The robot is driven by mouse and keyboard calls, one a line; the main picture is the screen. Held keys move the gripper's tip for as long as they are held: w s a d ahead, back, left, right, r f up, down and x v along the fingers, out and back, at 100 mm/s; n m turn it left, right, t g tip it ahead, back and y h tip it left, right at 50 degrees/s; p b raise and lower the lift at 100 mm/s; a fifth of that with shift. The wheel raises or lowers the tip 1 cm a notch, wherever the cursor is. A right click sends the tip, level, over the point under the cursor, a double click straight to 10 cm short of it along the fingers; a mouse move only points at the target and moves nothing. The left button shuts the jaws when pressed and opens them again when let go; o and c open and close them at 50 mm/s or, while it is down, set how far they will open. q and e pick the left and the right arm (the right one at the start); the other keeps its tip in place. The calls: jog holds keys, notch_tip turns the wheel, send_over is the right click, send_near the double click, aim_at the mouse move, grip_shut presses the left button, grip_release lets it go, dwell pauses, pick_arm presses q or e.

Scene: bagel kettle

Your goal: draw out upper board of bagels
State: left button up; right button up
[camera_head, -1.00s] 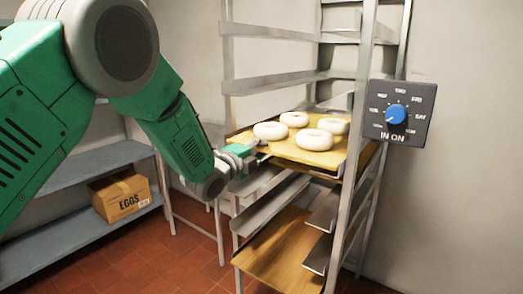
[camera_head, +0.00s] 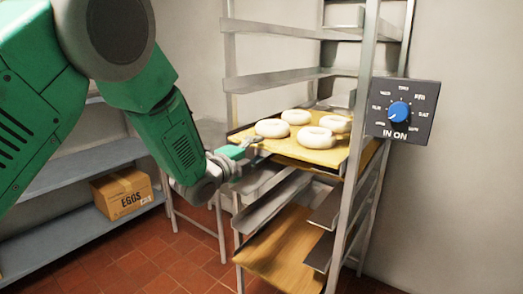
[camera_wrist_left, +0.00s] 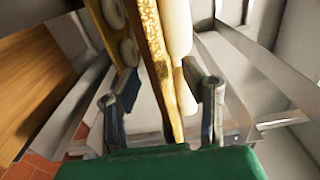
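The upper board (camera_head: 291,155) is a thin yellow-brown board lying in the rack, with several pale bagels (camera_head: 318,138) on top. The lower board (camera_head: 285,248) lies further down in the same rack. My left gripper (camera_head: 243,148) is at the upper board's near left edge. In the left wrist view my left gripper (camera_wrist_left: 165,92) is open, with its fingers on either side of the upper board's edge (camera_wrist_left: 158,65). A gap shows between the board and the fingers. A bagel (camera_wrist_left: 178,30) is close to the right finger there. My right gripper is not in view.
The metal rack (camera_head: 353,190) has upright posts and side rails around the boards. A dial panel (camera_head: 403,112) stands at the rack's right front. A shelf with a cardboard box (camera_head: 122,193) is at left. Tiled floor is open between shelf and rack.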

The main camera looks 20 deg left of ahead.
pick_arm(q)
jog(key=shift+v, duration=2)
jog(key=shift+f, duration=0.1)
